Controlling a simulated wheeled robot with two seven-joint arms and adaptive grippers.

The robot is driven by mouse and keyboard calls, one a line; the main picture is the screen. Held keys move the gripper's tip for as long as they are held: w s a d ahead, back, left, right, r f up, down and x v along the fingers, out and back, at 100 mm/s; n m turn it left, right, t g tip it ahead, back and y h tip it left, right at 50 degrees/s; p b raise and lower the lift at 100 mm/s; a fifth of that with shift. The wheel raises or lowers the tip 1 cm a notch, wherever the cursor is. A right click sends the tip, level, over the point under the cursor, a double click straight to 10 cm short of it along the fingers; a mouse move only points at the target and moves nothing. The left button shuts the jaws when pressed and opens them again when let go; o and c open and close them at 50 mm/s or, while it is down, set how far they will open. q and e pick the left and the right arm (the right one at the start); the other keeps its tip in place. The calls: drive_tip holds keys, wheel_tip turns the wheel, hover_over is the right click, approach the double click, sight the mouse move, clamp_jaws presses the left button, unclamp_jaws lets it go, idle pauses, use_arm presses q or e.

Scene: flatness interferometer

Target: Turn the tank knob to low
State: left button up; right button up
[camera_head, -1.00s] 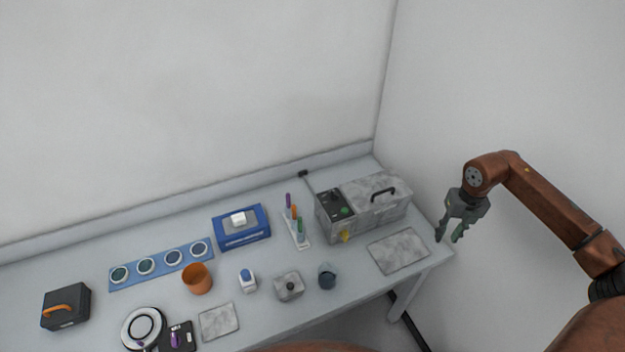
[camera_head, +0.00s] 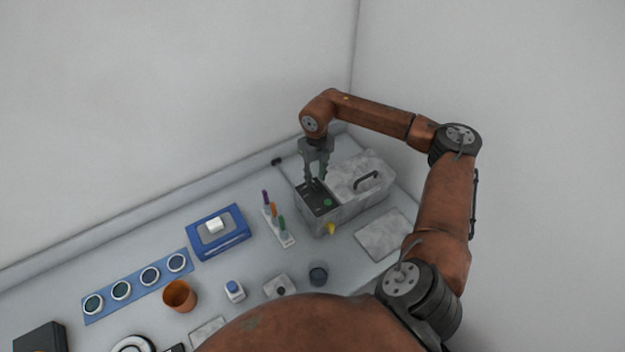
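The tank (camera_head: 351,210) is a grey speckled box at the right end of the bench, with a black-handled lid. Its dark control panel (camera_head: 322,207) is on the left part of its top and carries a green button (camera_head: 327,202). A yellow tap sticks out at its front. My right gripper (camera_head: 316,184) points down over the back of the panel, its fingers apart with nothing visible between them. The knob cannot be made out; the fingers cover part of the panel. I cannot tell whether they touch it. My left gripper is not in view.
A rack of coloured tubes (camera_head: 278,226) stands just left of the tank. A blue case (camera_head: 219,232), an orange cup (camera_head: 179,295) and a blue strip of round pieces (camera_head: 138,285) lie further left. A flat grey plate (camera_head: 384,236) lies right of the tank.

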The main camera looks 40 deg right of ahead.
sight(315, 184)
drive_tip(key=f, duration=0.3)
drive_tip(key=shift+w+f, duration=0.1)
drive_tip(key=shift+w, duration=0.1)
drive_tip(key=shift+c, duration=0.3)
clamp_jaws()
